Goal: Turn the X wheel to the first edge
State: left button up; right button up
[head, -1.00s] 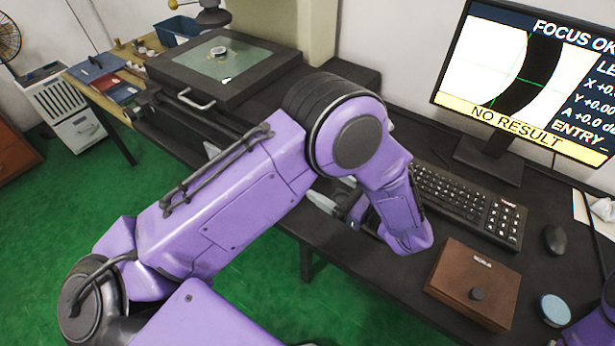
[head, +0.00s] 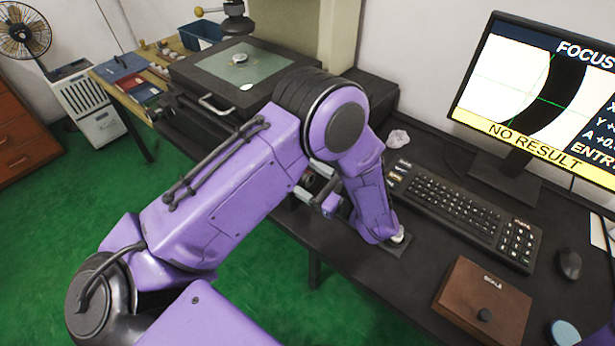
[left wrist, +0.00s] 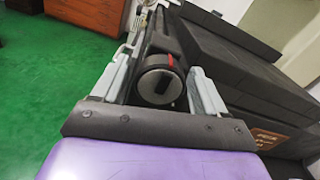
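The X wheel (left wrist: 158,84) is a dark round knob with a red mark, seen end-on in the left wrist view. My left gripper (left wrist: 160,64) is open, with one pale finger on each side of the wheel and visible gaps between. The monitor (head: 535,95) shows a black curved band crossed by green lines, with "FOCUS" and "NO RESULT". The measuring stage (head: 262,68) carries a small ring (head: 240,59) on its glass. My right gripper is out of view.
A keyboard (head: 460,210), mouse (head: 568,264), brown box (head: 482,305) and blue round tin (head: 563,333) are on the dark table. A crumpled pale item (head: 398,138) lies behind the keyboard. A side table with a blue bin (head: 200,36) stands at the back left.

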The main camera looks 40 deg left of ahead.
pick_arm(q)
jog(key=c, duration=0.8)
jog(key=n+b, duration=0.1)
jog(key=b, duration=0.1)
jog(key=n+b, duration=0.2)
jog(key=b, duration=0.1)
jog(key=shift+f+n+b, duration=0.3)
jog(key=shift+f, duration=0.05)
jog(key=shift+r, duration=0.15)
jog(key=shift+r+n, duration=0.15)
jog(key=shift+n, duration=0.15)
jog(key=shift+r, duration=0.1)
jog(key=o, duration=1)
jog(key=shift+o, duration=0.2)
